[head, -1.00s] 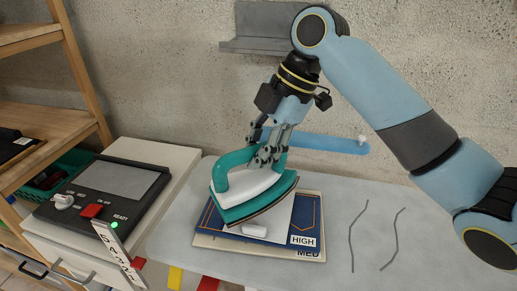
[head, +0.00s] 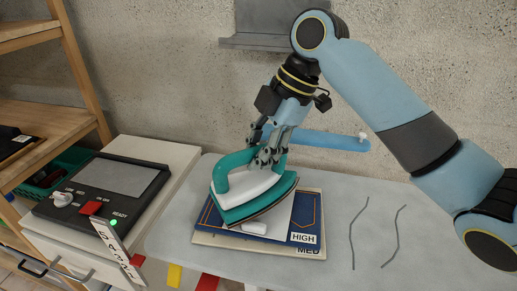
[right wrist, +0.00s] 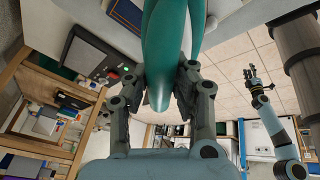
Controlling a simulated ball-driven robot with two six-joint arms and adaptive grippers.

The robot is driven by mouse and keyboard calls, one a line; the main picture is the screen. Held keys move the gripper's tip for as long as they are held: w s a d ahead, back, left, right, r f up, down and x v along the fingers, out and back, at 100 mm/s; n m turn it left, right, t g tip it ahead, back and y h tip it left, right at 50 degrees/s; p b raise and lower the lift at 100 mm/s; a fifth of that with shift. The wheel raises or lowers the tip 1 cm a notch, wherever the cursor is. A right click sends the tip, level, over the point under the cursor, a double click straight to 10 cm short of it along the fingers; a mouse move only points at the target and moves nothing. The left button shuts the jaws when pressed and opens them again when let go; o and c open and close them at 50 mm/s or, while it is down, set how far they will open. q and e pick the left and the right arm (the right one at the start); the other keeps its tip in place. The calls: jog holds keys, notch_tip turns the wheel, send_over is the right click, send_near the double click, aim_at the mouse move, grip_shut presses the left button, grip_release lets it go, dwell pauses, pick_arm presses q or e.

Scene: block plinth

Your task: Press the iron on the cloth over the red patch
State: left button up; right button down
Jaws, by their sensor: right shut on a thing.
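A teal and white iron (head: 248,190) is held by its handle in my right gripper (head: 268,157), which is shut on it. The iron is over a blue piece with orange stitching (head: 308,208) and a white sheet beside its sole. I cannot tell whether the sole touches them. No red patch shows; the area under the iron is hidden. In the right wrist view the teal handle (right wrist: 165,50) lies between my right fingers. My left gripper (right wrist: 256,80) is small there, away to the right; its opening is unclear.
The blue piece lies on stacked boards labelled HIGH and MED (head: 308,251) on a grey table (head: 335,270). A black control panel (head: 105,190) with a red button and a lit green READY light stands left. Two dark bent lines mark the clear table at right.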

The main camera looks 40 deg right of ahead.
jog(key=shift+f+b, duration=0.5)
jog(key=shift+f, duration=0.4)
jog(key=shift+s+f+p, duration=0.1)
jog(key=shift+f+p, duration=0.1)
jog(key=shift+p, duration=0.1)
dwell(1.1)
jog(key=shift+r, duration=0.2)
dwell(5.5)
